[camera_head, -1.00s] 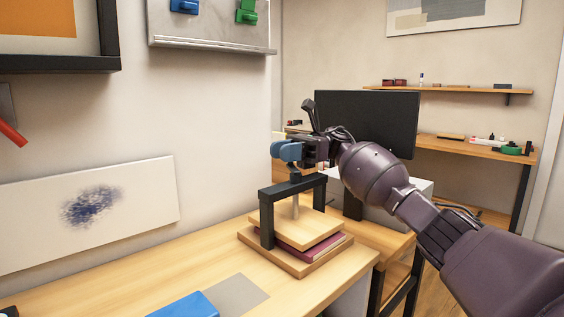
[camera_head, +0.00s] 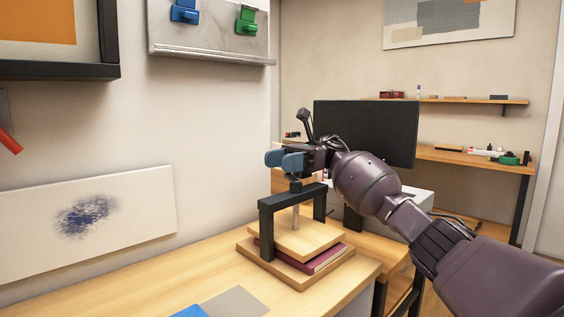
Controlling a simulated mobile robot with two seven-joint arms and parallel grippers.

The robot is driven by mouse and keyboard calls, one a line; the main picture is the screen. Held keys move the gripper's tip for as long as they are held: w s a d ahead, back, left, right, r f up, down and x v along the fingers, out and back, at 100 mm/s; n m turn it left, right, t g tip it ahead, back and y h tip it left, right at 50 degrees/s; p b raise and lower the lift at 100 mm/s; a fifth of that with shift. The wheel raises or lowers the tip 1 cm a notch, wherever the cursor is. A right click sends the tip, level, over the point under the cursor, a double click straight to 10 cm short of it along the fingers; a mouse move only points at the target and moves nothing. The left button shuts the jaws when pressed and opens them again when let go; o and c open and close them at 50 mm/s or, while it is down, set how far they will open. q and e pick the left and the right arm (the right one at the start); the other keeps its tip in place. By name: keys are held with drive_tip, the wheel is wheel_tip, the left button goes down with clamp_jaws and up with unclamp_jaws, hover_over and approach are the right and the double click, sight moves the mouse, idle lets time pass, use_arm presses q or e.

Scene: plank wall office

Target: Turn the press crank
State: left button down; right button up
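The press (camera_head: 265,233) stands on the wooden desk. It has a black frame, an upright metal screw and wooden boards with a dark red book (camera_head: 327,259) between them. The black hub (camera_head: 295,187) of the screw shows above the crossbar. My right gripper (camera_head: 284,160) reaches in from the right, with its blue finger pads just above the hub. The crank handle cannot be made out clearly; the gripper may hide it. Whether the fingers are closed on anything is unclear. My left gripper is out of view.
The desk (camera_head: 150,280) is mostly clear left of the press. A grey sheet (camera_head: 237,302) and a blue item (camera_head: 188,311) lie at its front. A dark monitor (camera_head: 385,135) stands behind my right arm. A metal board (camera_head: 212,40) hangs on the wall.

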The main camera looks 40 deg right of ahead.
use_arm(q)
drive_tip(key=p, duration=0.2)
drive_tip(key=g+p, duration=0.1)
drive_tip(key=p, duration=0.1)
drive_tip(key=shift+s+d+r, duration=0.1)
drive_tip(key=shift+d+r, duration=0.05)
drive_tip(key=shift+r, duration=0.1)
use_arm(e)
wheel_tip(320, 180, up, 20)
idle(0.3)
